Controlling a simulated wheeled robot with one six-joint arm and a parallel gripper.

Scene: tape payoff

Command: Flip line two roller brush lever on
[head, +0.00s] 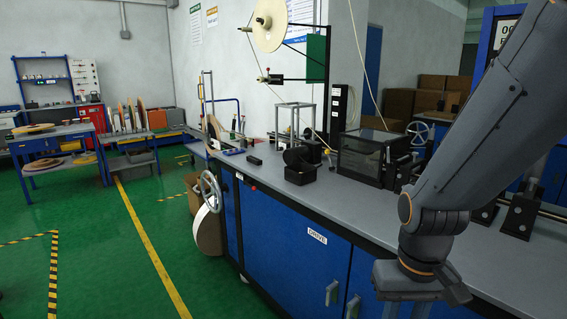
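I cannot pick out the line two roller brush lever for certain. A grey-topped bench (367,187) with blue doors holds the machine parts. A dark see-through box (362,157) stands on it, with a black block unit (300,165) to its left. Black brackets (519,213) stand further right, partly behind my arm. My gripper (408,309) hangs at the bottom edge, in front of the bench's blue front. Its fingertips are cut off by the frame, so its opening and any contact are hidden.
A handwheel (209,190) and a white roll (207,230) stick out at the bench's left end. A tall post (328,80) carries a large reel (269,24). Green floor with yellow lines (150,245) is open at left. A blue worktable (55,140) stands beyond.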

